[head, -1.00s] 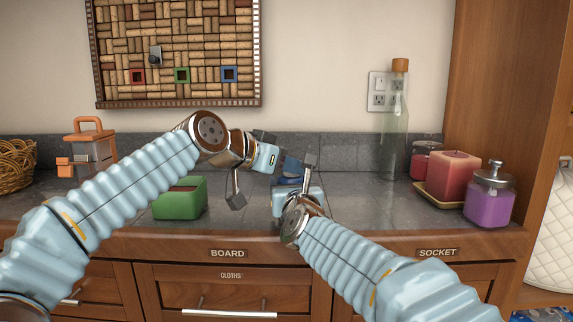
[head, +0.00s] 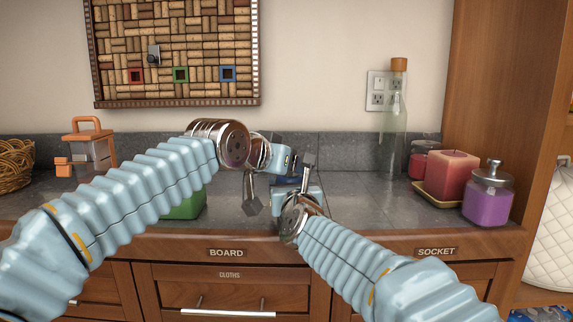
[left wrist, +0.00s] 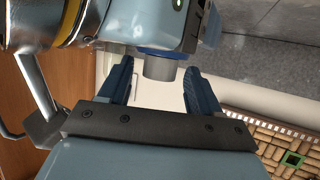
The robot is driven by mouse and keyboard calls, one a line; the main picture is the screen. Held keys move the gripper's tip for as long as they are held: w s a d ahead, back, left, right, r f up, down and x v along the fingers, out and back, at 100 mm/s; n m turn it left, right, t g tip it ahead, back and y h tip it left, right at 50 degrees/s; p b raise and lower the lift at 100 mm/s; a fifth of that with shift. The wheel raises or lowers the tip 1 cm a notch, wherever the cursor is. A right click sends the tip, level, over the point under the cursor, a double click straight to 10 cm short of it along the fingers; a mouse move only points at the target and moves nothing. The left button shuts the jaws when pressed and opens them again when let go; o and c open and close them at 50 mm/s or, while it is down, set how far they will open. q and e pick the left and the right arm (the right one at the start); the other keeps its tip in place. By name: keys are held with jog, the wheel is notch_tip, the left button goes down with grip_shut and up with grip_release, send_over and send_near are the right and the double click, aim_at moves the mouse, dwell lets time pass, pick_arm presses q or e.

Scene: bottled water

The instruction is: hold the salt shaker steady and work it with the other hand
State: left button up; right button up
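The salt shaker shows in the left wrist view as a grey cylindrical end (left wrist: 158,67) with a blue collar. It sits beside the body of my right gripper, which covers the rest of it. My left gripper (left wrist: 160,78) is open, with one blue finger on each side of the grey end and small gaps visible. In the head view my left gripper (head: 285,165) and right gripper (head: 305,182) are close together above the counter. The right fingers are mostly hidden, but the shaker appears held there, off the counter.
A green box (head: 185,204) is partly hidden behind my left arm. A caddy with an orange handle (head: 90,145) stands at the back left. A clear corked bottle (head: 394,130), a pink candle (head: 452,175) and a purple jar (head: 487,198) stand right. The counter's middle right is clear.

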pick_arm(q)
jog(key=v, duration=1.2)
jog(key=shift+f, duration=0.1)
